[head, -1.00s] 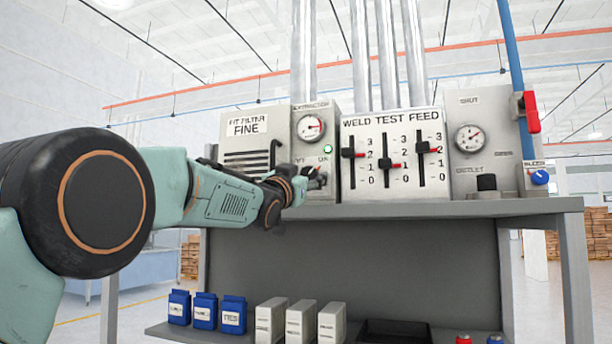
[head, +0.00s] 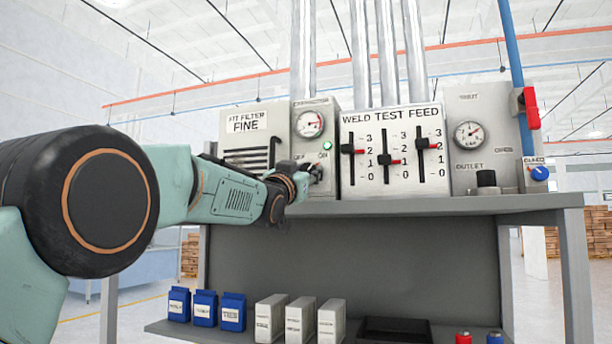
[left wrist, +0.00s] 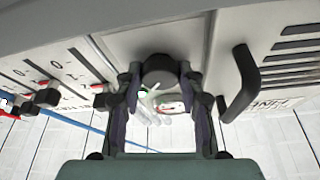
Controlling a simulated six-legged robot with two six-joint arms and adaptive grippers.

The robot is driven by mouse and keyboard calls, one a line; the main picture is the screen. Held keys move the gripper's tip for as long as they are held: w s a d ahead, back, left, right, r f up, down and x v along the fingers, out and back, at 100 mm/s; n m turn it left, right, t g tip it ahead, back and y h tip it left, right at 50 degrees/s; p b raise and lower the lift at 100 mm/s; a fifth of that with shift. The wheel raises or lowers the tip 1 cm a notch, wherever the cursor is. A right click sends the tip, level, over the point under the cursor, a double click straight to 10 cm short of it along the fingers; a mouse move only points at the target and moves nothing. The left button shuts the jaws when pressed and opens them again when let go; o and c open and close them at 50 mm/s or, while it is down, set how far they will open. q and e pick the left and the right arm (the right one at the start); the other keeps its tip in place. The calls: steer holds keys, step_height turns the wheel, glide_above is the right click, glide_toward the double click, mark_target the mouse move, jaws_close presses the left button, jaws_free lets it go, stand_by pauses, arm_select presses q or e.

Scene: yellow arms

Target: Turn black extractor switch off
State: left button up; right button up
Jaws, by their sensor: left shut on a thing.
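The black extractor switch (head: 318,171) sits low on the extractor panel (head: 335,128), under a round gauge and the OFF and ON labels. In the head view my gripper covers much of it. In the left wrist view it is a dark round knob (left wrist: 159,70) between the two fingers. My left gripper (head: 305,179) reaches in from the left and is shut on the switch; it also fills the middle of the left wrist view (left wrist: 160,98). A green lamp (head: 327,146) by the ON label looks lit. The switch's exact pointing is hidden. My right gripper is out of view.
A black handle (left wrist: 243,83) stands out beside the gripper on the filter panel (head: 240,124). Right of the switch is the weld test feed panel (head: 404,186) with red-tipped sliders. Blue packs (head: 205,308) and white boxes (head: 300,320) stand on the lower shelf.

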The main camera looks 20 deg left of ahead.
arm_select(q)
steer(key=shift+d+n+y+b, duration=0.1)
steer(key=shift+n+y+b, duration=0.2)
steer(key=shift+n+y, duration=0.55)
steer(key=n, duration=0.3)
steer(key=shift+d+r+y, duration=0.1)
steer(key=shift+r+y, duration=0.05)
steer(key=shift+y, duration=0.2)
steer(key=n+y+p, duration=0.1)
steer(key=n, duration=0.2)
steer(key=n+y+p, duration=0.1)
steer(key=n+y, duration=0.1)
steer(key=n, duration=0.1)
steer(key=shift+r+n+p, duration=0.15)
steer(key=shift+n+p, duration=0.2)
steer(key=shift+d+n+g+y+p, duration=0.1)
steer(key=shift+n+g+y+p, duration=0.35)
steer(key=shift+n, duration=0.75)
steer(key=n+g+y, duration=0.1)
steer(key=n, duration=0.1)
steer(key=n+y, duration=0.1)
steer(key=n, duration=0.2)
steer(key=shift+g, duration=0.35)
steer(key=shift+n+g+y, duration=0.35)
steer(key=shift+n+g, duration=0.45)
steer(key=shift+n, duration=1)
